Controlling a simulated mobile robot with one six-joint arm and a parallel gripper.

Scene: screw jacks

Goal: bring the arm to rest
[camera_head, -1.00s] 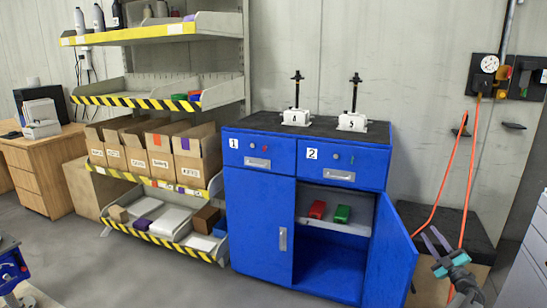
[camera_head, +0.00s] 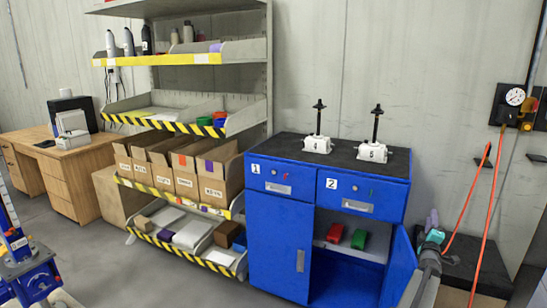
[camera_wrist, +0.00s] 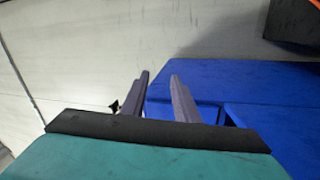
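My gripper (camera_head: 432,217) is at the right of the blue cabinet (camera_head: 283,245), beside its open right door (camera_head: 401,265). In the wrist view its two grey fingers (camera_wrist: 160,75) stand apart with nothing between them, so it is open and empty. Two white screw jacks with black spindles stand upright on the cabinet's dark top: the left jack (camera_head: 317,144) and the right jack (camera_head: 373,152). The wrist view shows blue surfaces (camera_wrist: 250,85) beyond the fingers.
A red block (camera_head: 334,232) and a green block (camera_head: 359,239) lie on the cabinet's inner shelf. A shelf rack with cartons (camera_head: 212,183) stands left of the cabinet. An orange hose (camera_head: 484,240) hangs at the right.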

